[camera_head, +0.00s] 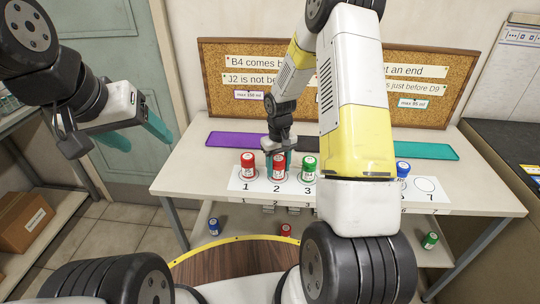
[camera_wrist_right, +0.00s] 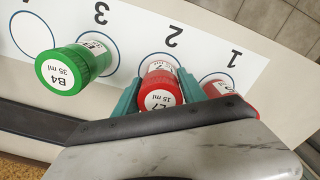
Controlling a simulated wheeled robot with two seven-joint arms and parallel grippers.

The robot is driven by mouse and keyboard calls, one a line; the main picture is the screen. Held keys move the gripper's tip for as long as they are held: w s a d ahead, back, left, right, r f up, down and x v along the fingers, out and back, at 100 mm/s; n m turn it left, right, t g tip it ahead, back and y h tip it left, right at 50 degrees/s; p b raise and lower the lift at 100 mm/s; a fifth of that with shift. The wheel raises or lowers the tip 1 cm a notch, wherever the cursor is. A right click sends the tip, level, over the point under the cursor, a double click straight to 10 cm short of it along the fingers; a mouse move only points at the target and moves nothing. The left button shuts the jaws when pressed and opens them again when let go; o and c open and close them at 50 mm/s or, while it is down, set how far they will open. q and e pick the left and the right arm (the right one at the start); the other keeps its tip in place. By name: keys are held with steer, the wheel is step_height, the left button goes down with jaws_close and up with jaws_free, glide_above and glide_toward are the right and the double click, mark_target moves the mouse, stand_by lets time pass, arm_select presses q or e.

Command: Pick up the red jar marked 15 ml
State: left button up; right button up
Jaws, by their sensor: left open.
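The red jar marked 15 ml (camera_wrist_right: 160,92) stands at spot 2 on the white numbered strip. It also shows in the head view (camera_head: 279,170), partly behind the gripper. My right gripper (camera_wrist_right: 158,78) has its teal fingers on both sides of this jar, apparently touching it; the right gripper is also seen from the front in the head view (camera_head: 281,158). The jar's label reads 15 ml, with a partly hidden code above it. My left gripper (camera_head: 140,130) is open and empty, in the air left of the table.
Another red jar (camera_head: 248,165) stands close by at spot 1, and a green jar (camera_head: 308,169) marked B4, 35 ml at spot 3. A blue jar (camera_head: 402,168) stands further right. My right arm hides the middle spots. A cork board (camera_head: 225,70) stands behind. Several jars sit on the lower shelf.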

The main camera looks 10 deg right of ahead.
steer(key=c, duration=0.8)
steer(key=shift+r, duration=0.15)
